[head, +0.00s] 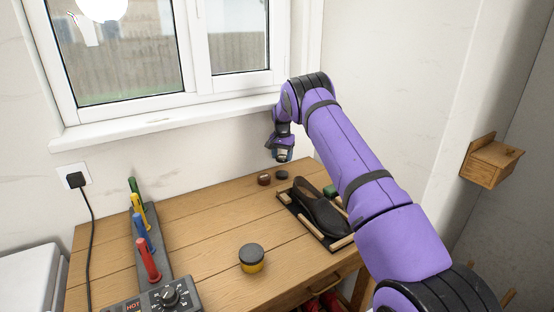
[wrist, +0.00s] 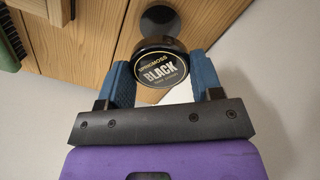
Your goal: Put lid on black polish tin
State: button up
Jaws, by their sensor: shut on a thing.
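A round black lid (wrist: 160,70) with gold-edged "BLACK" lettering is between the blue fingers of my gripper (wrist: 160,80) in the wrist view. My gripper is shut on it. In the head view my gripper (head: 282,154) hangs above the far edge of the bench; the lid is hard to make out there. A low dark round tin (head: 282,175) stands on the bench below my gripper. In the wrist view a dark round tin (wrist: 158,19) shows beyond the lid, partly covered by it, with a clear gap that I cannot measure.
A brown tin (head: 264,180) stands just left of the dark tin. A black shoe (head: 319,207) lies on a tray to the right. A yellow tin with a grey top (head: 252,258) stands nearer. A rack with coloured pegs (head: 148,259) is at left.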

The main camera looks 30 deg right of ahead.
aim_at(282, 173)
jog(key=shift+f, duration=3.15)
jog(key=shift+f, duration=0.1)
jog(key=o, duration=1.2)
jog(key=shift+c, duration=0.2)
jog(key=shift+r, duration=3.5)
jog(key=shift+c, duration=0.2)
